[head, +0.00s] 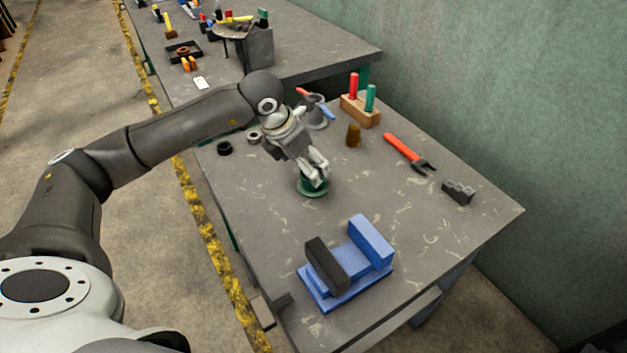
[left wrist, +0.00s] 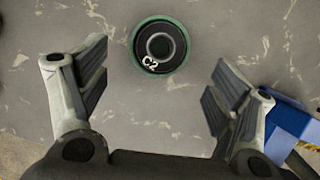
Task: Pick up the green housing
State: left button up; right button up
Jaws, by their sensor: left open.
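The green housing (head: 313,190) stands on the grey workbench in the head view, partly hidden by my left gripper (head: 318,177) just above it. In the left wrist view the housing (left wrist: 160,46) shows from above as a round green ring with a dark centre and the mark "C2". It lies beyond the fingertips, near the top middle of that picture. My left gripper (left wrist: 158,85) is open, its two fingers wide apart with nothing between them. My right gripper is in neither view.
A blue vise (head: 345,265) stands at the bench's front. A red-handled tool (head: 405,150), a dark block (head: 458,192), a brown piece (head: 353,135) and a wooden block (head: 360,110) holding red and green handles lie at the right and back.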

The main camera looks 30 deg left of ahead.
aim_at(304, 187)
pick_arm(q)
jog(key=shift+w+p+x, duration=0.15)
jog(key=shift+p+x, duration=0.15)
jog(key=shift+x, duration=1.3)
jog(key=shift+w+p+x, duration=0.1)
jog(key=shift+p+x, duration=0.15)
jog(key=shift+x, duration=1.35)
jog(key=shift+r, duration=0.1)
jog(key=shift+c, duration=0.3)
jog(key=c, duration=1.4)
jog(key=shift+r, duration=0.15)
jog(key=shift+c, duration=1.1)
